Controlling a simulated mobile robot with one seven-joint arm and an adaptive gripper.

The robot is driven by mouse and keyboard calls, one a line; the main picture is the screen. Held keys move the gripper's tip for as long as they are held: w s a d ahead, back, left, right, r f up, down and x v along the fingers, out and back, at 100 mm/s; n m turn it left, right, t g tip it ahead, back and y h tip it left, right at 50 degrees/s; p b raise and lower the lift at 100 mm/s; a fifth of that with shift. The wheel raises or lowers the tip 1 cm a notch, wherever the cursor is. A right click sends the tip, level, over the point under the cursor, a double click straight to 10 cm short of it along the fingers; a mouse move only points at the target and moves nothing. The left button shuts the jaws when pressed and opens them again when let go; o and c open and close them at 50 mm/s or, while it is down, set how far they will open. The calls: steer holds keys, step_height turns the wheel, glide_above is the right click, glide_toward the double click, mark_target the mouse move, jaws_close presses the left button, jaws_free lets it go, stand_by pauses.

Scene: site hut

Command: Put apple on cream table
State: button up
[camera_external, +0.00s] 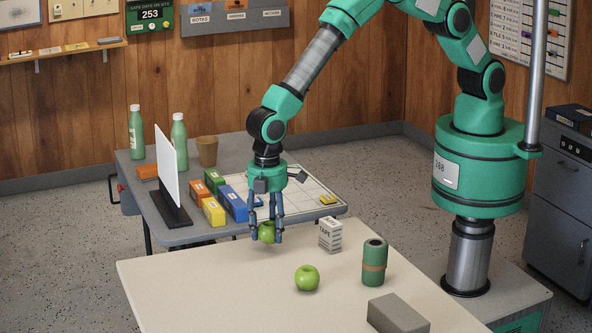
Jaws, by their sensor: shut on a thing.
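My gripper (266,236) is shut on a green apple (266,232), with fingers on both sides of it. The held apple is over the far edge area of the cream table (170,287); I cannot tell whether it touches the top. A second green apple (307,278) sits on the cream table, nearer the camera and to the right of my gripper.
The cream table also bears a tape box (330,235), a green cylinder (374,263) and a grey block (397,314). The grey table (133,172) behind holds several coloured boxes, a white upright panel (171,165), bottles and a cup. The cream table's left part is clear.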

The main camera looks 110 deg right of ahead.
mark_target(268, 223)
steer(key=shift+f, duration=1)
steer(key=shift+f, duration=0.1)
steer(key=o, duration=1.2)
steer(key=shift+o, duration=0.2)
step_height(268, 223, up, 12)
steer(key=shift+r+p, duration=0.1)
steer(key=shift+p, duration=1.05)
steer(key=shift+r, duration=0.15)
